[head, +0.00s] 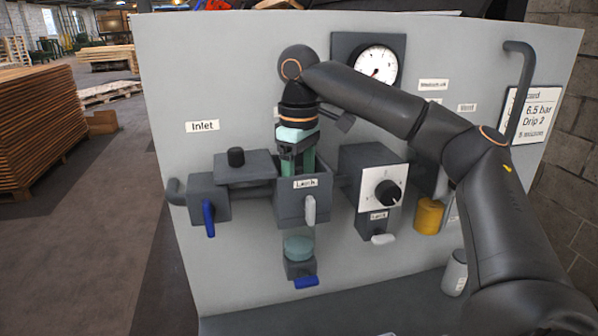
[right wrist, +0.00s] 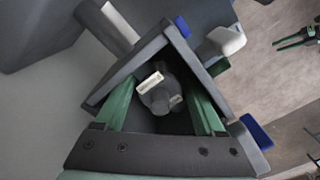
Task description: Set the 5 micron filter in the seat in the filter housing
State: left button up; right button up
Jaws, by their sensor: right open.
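The filter housing (head: 290,212) is a dark grey box marked "Latch" on the panel, open at the top. My right gripper (head: 298,168) points down into it, its green fingers partly hidden by the walls. In the right wrist view the green fingers (right wrist: 160,108) are apart, reaching inside the housing walls (right wrist: 130,65). A grey round part (right wrist: 160,99) with a cream label (right wrist: 150,82) lies low between them, apart from both. The label is too small to read, so I cannot tell whether it is the 5 micron filter. What seems to be my left gripper (right wrist: 296,39) shows small at the right edge.
The lid with a black knob (head: 245,165) lies left of the opening. A blue-handled valve (head: 208,210) and a dial box (head: 383,190) flank the housing. A drain bowl (head: 299,247) hangs below. A yellow cylinder (head: 429,216) and a pale canister (head: 455,272) stand right.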

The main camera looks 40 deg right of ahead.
aim_at(299, 168)
notch_tip(299, 168, up, 12)
jog(key=shift+r, duration=0.1)
dwell(0.5)
dwell(0.5)
